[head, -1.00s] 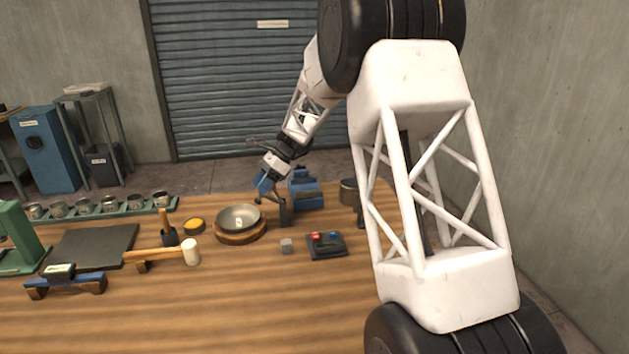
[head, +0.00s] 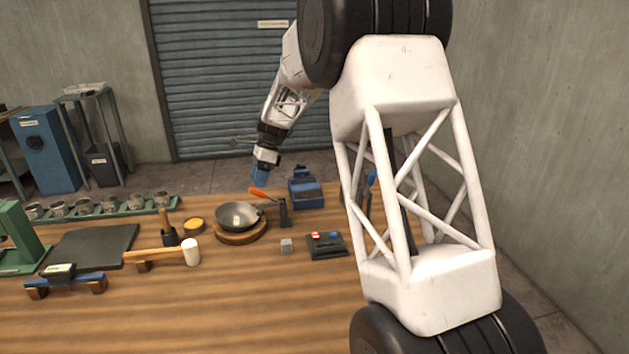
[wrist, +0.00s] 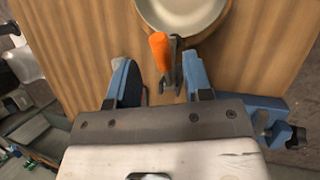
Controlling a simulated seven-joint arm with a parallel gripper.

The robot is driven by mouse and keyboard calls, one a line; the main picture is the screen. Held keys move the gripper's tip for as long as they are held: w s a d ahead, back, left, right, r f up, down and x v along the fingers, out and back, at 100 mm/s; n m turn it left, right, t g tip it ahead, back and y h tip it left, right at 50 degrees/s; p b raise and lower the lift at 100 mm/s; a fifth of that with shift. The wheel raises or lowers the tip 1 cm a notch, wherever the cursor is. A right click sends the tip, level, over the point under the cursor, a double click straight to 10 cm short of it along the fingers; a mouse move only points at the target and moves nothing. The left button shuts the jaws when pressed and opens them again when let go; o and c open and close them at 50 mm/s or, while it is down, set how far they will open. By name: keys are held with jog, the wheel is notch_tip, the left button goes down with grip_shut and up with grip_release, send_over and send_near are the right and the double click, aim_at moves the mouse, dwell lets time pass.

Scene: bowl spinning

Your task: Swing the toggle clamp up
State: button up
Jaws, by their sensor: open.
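The toggle clamp stands at the right side of the bowl (head: 236,216). Its dark post (head: 284,213) is upright, and its orange handle (head: 261,194) slants up to the left from it. My gripper (head: 259,180) is just above the handle's tip in the head view. In the wrist view the orange handle (wrist: 160,52) lies ahead between my two open blue fingers (wrist: 157,72), nearer the left one. The jaws hold nothing visible. The bowl rests on a round wooden base (head: 240,237); its rim is at the top of the wrist view (wrist: 180,28).
A blue device (head: 306,193) stands right behind the clamp. A mallet (head: 190,252) lies left. The front of the table is clear.

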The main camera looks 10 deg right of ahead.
jog(key=s+d+r+n+t+h, duration=0.15)
jog(key=s+d+r+n, duration=0.35)
jog(key=s+r, duration=0.7)
jog(key=s+d+r+n, duration=0.1)
jog(key=s+d+n, duration=0.1)
jog(key=s, duration=0.6)
jog(key=s+d+n+t, duration=0.1)
jog(key=s+d, duration=0.3)
jog(key=s, duration=0.5)
jog(key=shift+s+d+r+n+h, duration=0.15)
jog(key=shift+s+r+n+h, duration=0.05)
jog(key=shift+r+n+h, duration=0.2)
jog(key=shift+t, duration=0.25)
jog(key=shift+w, duration=0.1)
dwell(0.4)
jog(key=w+a+f+m+g, duration=0.1)
jog(key=w+a+f+m, duration=0.2)
jog(key=w, duration=0.7)
jog(key=w+a+f+m+g+y, duration=0.1)
jog(key=w+a+f+m, duration=0.2)
jog(key=w, duration=0.7)
jog(key=w+a+f+m+g+y, duration=0.1)
jog(key=w+a+f, duration=0.3)
jog(key=w, duration=0.6)
jog(key=shift+a+f+m, duration=0.2)
jog(key=shift+f+m, duration=0.4)
jog(key=shift+m, duration=0.3)
